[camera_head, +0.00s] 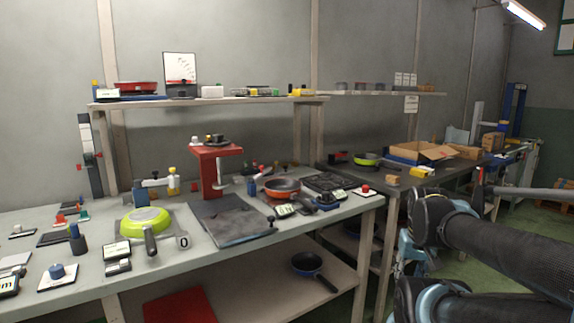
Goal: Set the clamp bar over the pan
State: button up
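A lime-green pan (146,219) lies upside down on a grey plate on the left workbench, its dark handle (150,241) pointing to the front. Just behind it is a clamp-like fixture with a short light bar (155,183), between a blue post (139,191) and a yellow-topped post (173,180). The bar appears to lie behind the pan, not across it. I cannot tell for sure that this is the clamp bar. My arm's dark links fill the lower right, away from the pan; my gripper is not in view.
A red press stand (210,172) and a dark mat (232,220) are right of the pan. An orange pan (283,186) and a burner (325,184) stand farther right. Small devices (117,250) crowd the front left. A shelf (210,101) runs above the workbench (300,232).

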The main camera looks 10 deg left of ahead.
aim_at(250, 181)
jog(key=z, duration=0.45)
jog(key=k, duration=1.2)
jog(key=u, duration=0.8)
jog(key=i, duration=0.75)
